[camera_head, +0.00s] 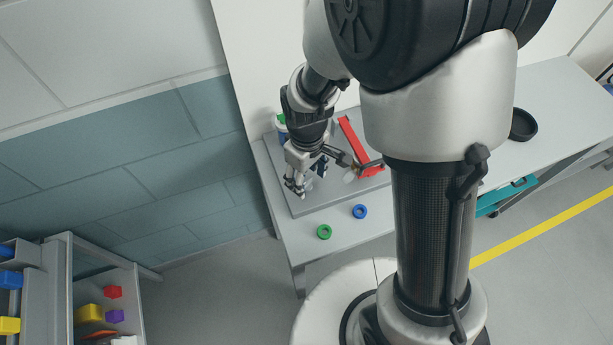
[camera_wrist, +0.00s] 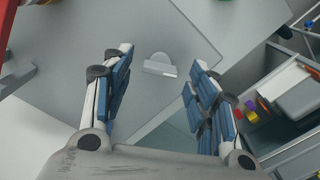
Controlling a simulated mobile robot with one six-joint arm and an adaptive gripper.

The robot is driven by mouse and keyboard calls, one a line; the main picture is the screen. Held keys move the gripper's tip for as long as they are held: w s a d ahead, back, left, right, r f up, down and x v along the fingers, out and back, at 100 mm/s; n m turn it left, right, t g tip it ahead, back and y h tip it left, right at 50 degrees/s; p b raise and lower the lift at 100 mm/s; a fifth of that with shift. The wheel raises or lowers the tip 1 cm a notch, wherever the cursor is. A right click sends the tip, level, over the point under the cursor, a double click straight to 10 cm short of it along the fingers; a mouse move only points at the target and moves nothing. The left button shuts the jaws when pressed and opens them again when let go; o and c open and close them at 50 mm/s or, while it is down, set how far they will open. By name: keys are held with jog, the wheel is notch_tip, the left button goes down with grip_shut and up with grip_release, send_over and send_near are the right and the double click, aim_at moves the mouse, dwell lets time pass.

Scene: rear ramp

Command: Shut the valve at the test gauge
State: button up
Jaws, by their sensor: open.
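A flat grey board (camera_head: 312,205) lies on the bench under my gripper. On it is a long red bar (camera_head: 352,140), which also shows at the upper left edge of the wrist view (camera_wrist: 16,68). A dark grey part (camera_head: 345,160) lies by the bar; I cannot tell whether it is a valve handle. A pale disc (camera_head: 349,177) sits near it; no gauge face is readable. My gripper (camera_head: 307,177) is above the board, left of the red bar, open and empty. Between its fingers the wrist view shows a pale half-round piece with a flat tab (camera_wrist: 160,66).
A green ring (camera_head: 323,231) and a blue ring (camera_head: 360,211) lie on the bench's front strip. A green-topped container (camera_head: 281,124) stands behind my gripper. A black bowl (camera_head: 522,126) is at right. A shelf with coloured blocks (camera_head: 88,313) stands at lower left.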

jog(key=shift+f, duration=0.55)
grip_shut()
dwell(0.4)
